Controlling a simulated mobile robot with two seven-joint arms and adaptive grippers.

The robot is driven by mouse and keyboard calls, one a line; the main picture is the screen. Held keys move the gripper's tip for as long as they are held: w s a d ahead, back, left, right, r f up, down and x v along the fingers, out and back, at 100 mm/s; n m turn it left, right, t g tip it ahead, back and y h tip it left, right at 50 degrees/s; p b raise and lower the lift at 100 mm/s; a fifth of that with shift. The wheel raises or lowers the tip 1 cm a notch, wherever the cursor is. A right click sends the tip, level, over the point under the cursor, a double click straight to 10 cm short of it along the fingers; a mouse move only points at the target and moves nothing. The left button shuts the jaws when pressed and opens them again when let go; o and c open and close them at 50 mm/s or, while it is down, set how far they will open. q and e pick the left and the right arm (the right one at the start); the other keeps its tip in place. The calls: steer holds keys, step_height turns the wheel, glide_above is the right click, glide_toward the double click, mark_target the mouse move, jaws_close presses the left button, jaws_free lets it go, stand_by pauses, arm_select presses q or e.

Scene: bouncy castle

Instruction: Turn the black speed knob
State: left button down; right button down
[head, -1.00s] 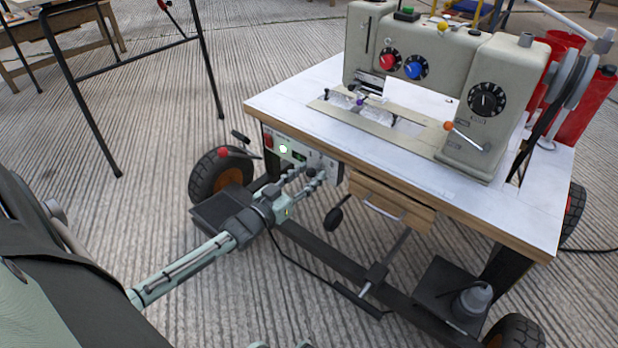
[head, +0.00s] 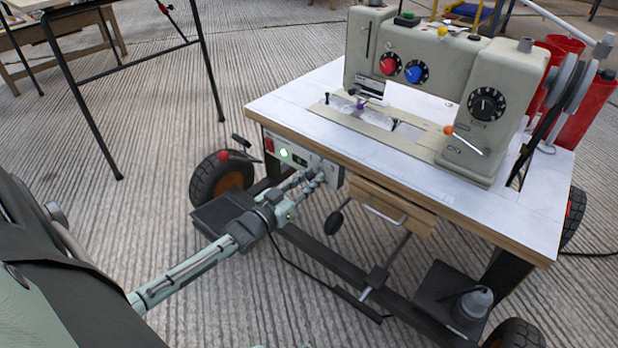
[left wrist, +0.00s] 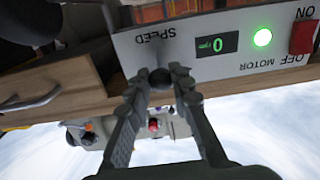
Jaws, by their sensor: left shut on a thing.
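The black speed knob (left wrist: 160,77) is on the pale control panel (left wrist: 190,50), by the upside-down SPEED label. In the left wrist view my left gripper (left wrist: 159,82) has a finger on each side of the knob and is shut on it. In the head view my left gripper (head: 316,178) reaches the right part of the panel under the table's front left edge, and its fingers hide the knob. A small green display (left wrist: 217,44) shows 0. A green light (left wrist: 263,37) is lit. My right gripper is not in view.
The sewing machine (head: 436,70) stands on the white table (head: 300,104). A red switch (left wrist: 303,36) is on the same panel. A wooden drawer (head: 392,207) is just right of my gripper. A wheel (head: 205,178) and dark frame bars lie left and below.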

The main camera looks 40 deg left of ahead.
arm_select(q)
steer(key=shift+s+d+f+m+p, duration=0.1)
steer(key=shift+d+m+p, duration=0.25)
steer(key=shift+m, duration=0.6)
steer(key=shift+w+d+f+m+p, duration=0.1)
steer(key=shift+m+p, duration=0.4)
steer(key=shift+m, duration=0.4)
steer(key=shift+s+d+m+p, duration=0.1)
steer(key=shift+d+m+p, duration=0.25)
steer(key=shift+m, duration=0.6)
steer(key=c, duration=1.3)
jaws_free()
steer(key=shift+c, duration=0.2)
steer(key=s+a, duration=0.1)
steer(key=s, duration=1.1)
